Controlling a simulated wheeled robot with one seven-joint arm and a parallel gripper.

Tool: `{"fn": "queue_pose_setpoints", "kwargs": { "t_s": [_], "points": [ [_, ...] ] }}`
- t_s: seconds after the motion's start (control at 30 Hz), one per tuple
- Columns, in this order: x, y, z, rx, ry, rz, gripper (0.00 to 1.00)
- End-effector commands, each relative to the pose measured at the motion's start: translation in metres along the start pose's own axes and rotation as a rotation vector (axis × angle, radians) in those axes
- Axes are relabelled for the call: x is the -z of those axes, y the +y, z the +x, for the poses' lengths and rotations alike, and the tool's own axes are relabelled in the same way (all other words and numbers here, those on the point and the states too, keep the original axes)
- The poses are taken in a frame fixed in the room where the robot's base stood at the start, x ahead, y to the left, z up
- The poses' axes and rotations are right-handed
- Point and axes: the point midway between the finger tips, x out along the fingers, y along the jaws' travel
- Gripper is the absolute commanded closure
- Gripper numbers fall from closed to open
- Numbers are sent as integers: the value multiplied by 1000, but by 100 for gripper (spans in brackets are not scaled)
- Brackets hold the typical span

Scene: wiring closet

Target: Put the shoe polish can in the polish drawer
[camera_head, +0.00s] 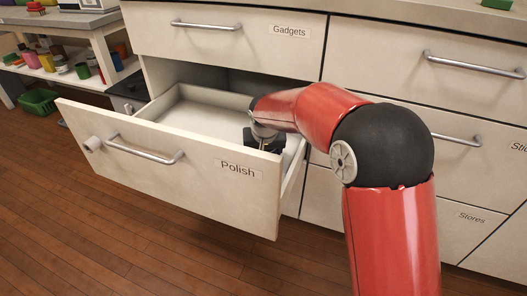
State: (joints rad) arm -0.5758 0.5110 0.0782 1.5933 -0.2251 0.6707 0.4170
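The polish drawer (165,165), labelled "Polish", is pulled well out from the cabinet in the head view. The part of its pale floor (195,115) that shows is bare. My gripper (263,143) is inside the drawer's right end, close behind the front panel, pointing down. Its fingertips are hidden by the front panel, so I cannot see whether it is open or holds anything. I cannot see the shoe polish can; the drawer's right corner is hidden by my gripper and the panel.
The closed "Gadgets" drawer (225,40) is above. Closed drawers (465,85) fill the right side. A shelf unit (70,60) with colourful items and a green basket (38,101) stand at left. Wooden floor in front is clear.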

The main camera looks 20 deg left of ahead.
Motion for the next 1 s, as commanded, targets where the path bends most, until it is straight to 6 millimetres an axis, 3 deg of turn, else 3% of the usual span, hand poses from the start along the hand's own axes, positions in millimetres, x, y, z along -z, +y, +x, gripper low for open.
{"fn": "queue_pose_setpoints", "kwargs": {
  "t_s": [0.27,0.3,0.43,0.77,0.87,1.0],
  "points": [
    [-1,0,3,0,2,0,57],
    [0,0,2,0,1,0,24],
    [0,0,2,0,1,0,7],
    [1,0,-2,1,1,0,7],
    [2,0,-12,1,4,0,7],
    [3,0,-41,2,6,0,7]
  ]
}}
